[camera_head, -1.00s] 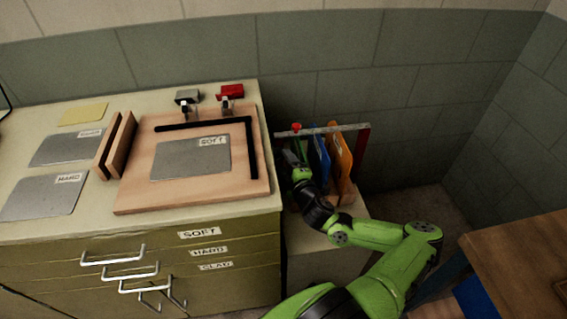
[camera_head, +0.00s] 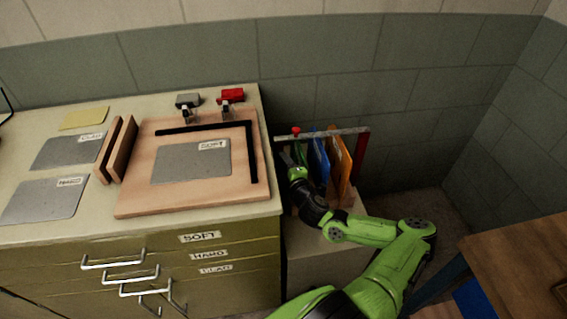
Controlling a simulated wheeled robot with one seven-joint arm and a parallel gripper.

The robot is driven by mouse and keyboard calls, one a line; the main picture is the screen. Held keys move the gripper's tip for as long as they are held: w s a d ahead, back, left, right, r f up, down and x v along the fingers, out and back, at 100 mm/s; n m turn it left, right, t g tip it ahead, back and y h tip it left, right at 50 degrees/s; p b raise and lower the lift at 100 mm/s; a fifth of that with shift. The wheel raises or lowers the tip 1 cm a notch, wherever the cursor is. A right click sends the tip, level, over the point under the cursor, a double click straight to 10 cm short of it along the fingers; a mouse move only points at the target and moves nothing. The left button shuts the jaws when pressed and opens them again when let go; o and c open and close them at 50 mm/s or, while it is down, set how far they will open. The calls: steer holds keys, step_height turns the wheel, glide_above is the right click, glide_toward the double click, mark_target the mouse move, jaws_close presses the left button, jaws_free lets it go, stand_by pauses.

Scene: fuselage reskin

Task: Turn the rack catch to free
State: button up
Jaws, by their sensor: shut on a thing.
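The rack (camera_head: 342,133) stands on a low pale stand right of the bench, with a grey bar across its top. A small red knob (camera_head: 296,131) sits on the left end of the bar and looks like part of the rack catch. My gripper (camera_head: 285,155) is at the rack's left end, just below the knob. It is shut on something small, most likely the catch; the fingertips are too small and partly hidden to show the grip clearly. Green, blue (camera_head: 320,158) and orange (camera_head: 339,160) sheets stand upright in the rack behind my wrist.
The bench (camera_head: 235,222) at left holds a wooden board (camera_head: 133,200) with a SOFT plate, red and grey clamps, and more plates. A wooden table (camera_head: 520,250) is at lower right. A wall is close behind the rack.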

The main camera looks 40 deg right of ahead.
steer(key=shift+a+r+n+g+h+p, duration=0.1)
steer(key=shift+n+g+h+p, duration=0.3)
steer(key=shift+n+p, duration=1.7)
steer(key=shift+m+p, duration=0.5)
steer(key=o, duration=1)
steer(key=shift+o, duration=0.2)
